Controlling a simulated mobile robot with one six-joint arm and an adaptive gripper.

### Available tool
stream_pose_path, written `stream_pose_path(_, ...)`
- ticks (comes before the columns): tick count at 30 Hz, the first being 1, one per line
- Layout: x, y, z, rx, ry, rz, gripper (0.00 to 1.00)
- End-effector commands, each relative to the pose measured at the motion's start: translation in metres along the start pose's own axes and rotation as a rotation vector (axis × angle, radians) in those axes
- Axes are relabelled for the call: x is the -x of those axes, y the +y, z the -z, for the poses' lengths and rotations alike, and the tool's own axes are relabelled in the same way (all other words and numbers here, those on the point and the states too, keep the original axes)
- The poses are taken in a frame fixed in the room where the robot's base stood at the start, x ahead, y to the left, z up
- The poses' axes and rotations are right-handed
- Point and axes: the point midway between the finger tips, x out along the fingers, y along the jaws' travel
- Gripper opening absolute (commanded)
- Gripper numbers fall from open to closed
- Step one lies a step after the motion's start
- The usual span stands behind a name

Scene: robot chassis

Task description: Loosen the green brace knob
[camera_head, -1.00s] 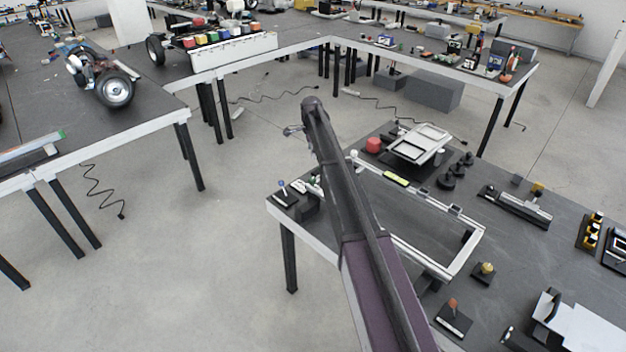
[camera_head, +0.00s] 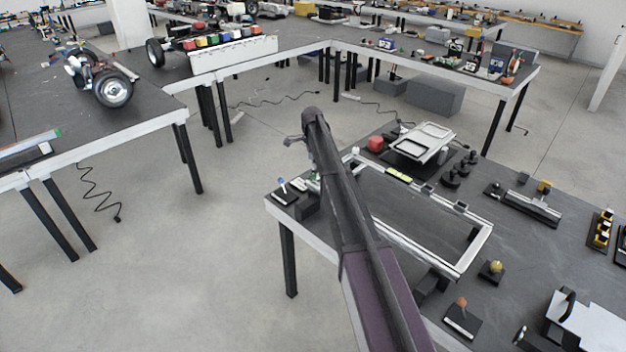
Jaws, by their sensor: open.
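The rectangular frame (camera_head: 440,266) lies on the near right table. A yellow-green bar (camera_head: 399,174) sits on its far rail. I cannot make out a green knob for certain. Small pale and dark parts (camera_head: 300,184) crowd the frame's left corner, partly behind my arm, and are too small to tell apart. My arm crosses the frame's left side. The small dark end that I take for my gripper (camera_head: 293,140) shows left of the arm's top, over the floor past the table's edge in this view. It looks open and empty and touches nothing visible.
A red part (camera_head: 375,143) and a grey tray (camera_head: 422,142) stand behind the frame. Black knobs (camera_head: 450,178), a yellow knob (camera_head: 491,268) and an orange knob (camera_head: 461,303) stand on the right table. A blue-tipped lever (camera_head: 283,190) stands at its left corner.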

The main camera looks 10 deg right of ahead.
Motion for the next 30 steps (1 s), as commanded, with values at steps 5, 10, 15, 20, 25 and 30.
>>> stream_pose_path(5, -0.018, 0.000, 0.000, 0.000, 0.000, 0.000, 0.79)
stream_pose_path(10, -0.030, 0.000, 0.001, 0.000, 0.000, 0.000, 0.79)
stream_pose_path(15, -0.043, 0.000, 0.001, -0.001, 0.000, 0.000, 0.79)
stream_pose_path(20, -0.053, 0.000, 0.001, -0.001, 0.000, 0.000, 0.79)
stream_pose_path(25, -0.061, 0.000, 0.001, -0.001, 0.000, 0.000, 0.79)
stream_pose_path(30, -0.064, 0.000, 0.001, -0.001, 0.000, 0.000, 0.79)
